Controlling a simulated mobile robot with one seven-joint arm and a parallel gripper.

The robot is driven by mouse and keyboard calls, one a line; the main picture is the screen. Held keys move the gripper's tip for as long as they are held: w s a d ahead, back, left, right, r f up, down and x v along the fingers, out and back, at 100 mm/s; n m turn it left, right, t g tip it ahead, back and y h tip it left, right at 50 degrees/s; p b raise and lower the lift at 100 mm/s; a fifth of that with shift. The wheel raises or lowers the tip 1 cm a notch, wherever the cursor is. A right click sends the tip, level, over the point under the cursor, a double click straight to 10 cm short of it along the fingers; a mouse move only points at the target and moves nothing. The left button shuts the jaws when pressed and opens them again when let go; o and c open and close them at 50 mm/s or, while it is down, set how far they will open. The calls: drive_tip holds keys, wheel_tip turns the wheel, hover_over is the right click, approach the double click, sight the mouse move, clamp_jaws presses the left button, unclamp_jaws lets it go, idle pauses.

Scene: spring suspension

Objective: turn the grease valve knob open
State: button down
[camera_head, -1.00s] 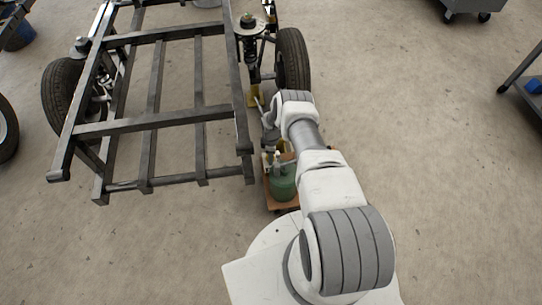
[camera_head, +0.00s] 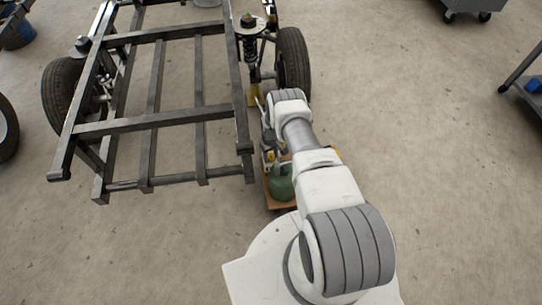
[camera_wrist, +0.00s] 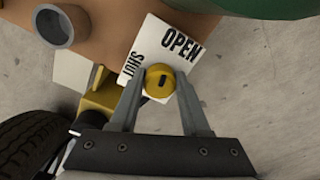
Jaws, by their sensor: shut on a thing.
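The grease valve knob (camera_wrist: 160,80) is yellow and round with a dark slot mark, seen in the wrist view. Behind it is a white plate (camera_wrist: 152,36) lettered OPEN and SHUT. The dark mark runs nearly upright in the picture, between the two words. My gripper (camera_wrist: 160,92) has its two grey fingers on either side of the knob, shut on it. In the head view my arm hides the knob and the gripper.
A green tank (camera_head: 281,187) stands on an orange-brown base (camera_head: 282,208) beside my arm; its edge shows at the wrist view's top. The dark vehicle frame (camera_head: 155,122) and a tyre (camera_head: 293,60) are close by.

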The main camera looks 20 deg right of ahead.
sight(271, 156)
drive_tip(key=shift+m, duration=1.2)
drive_tip(key=shift+c, duration=1.9)
unclamp_jaws()
drive_tip(key=shift+r, duration=0.15)
wheel_tip(271, 156, up, 17)
drive_tip(key=p, duration=0.7)
drive_tip(key=shift+r, duration=0.15)
